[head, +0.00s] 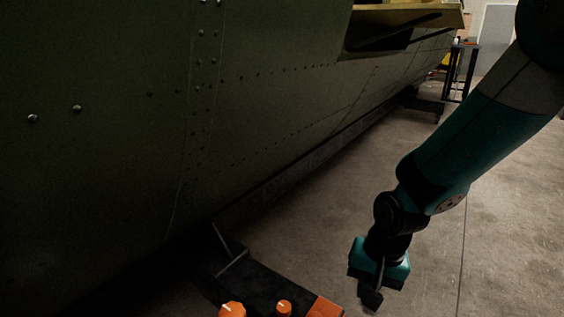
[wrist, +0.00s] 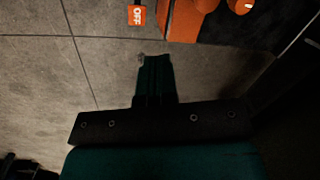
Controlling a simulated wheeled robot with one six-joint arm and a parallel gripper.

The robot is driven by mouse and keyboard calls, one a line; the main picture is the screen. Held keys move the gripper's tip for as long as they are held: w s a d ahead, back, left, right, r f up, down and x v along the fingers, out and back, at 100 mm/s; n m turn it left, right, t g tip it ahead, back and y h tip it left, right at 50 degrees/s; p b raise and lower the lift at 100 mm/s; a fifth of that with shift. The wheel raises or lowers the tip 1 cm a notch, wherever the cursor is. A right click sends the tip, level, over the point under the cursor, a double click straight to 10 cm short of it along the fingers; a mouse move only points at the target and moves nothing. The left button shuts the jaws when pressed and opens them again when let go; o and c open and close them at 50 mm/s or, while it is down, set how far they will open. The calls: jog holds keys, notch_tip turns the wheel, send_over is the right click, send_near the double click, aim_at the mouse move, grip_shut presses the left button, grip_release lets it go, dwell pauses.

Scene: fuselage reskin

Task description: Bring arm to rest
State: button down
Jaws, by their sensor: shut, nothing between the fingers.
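My gripper (head: 372,297) hangs at the end of my teal and black arm in the lower right of the head view, pointing down over the concrete floor. In the wrist view its fingers (wrist: 153,62) are together with nothing between them. It is apart from the fuselage skin (head: 120,160), which fills the left of the head view.
Orange knobs (head: 232,309) show at the bottom of the head view, left of my gripper. An orange part with an OFF label (wrist: 137,15) shows at the top of the wrist view. The floor (head: 510,210) right of my arm is clear. A dark stand (head: 462,70) is far back.

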jog(key=s+a+r+n+y+p, duration=0.1)
jog(key=s+r+n+p, duration=0.55)
jog(key=r, duration=0.85)
jog(key=s+r+n+y+p, duration=0.1)
jog(key=s+r+n+p, duration=0.3)
jog(key=s+r, duration=0.85)
notch_tip(320, 180, up, 39)
jog(key=w+p, duration=0.2)
jog(key=p, duration=3.4)
jog(key=shift+w+a, duration=0.2)
jog(key=shift+w, duration=0.15)
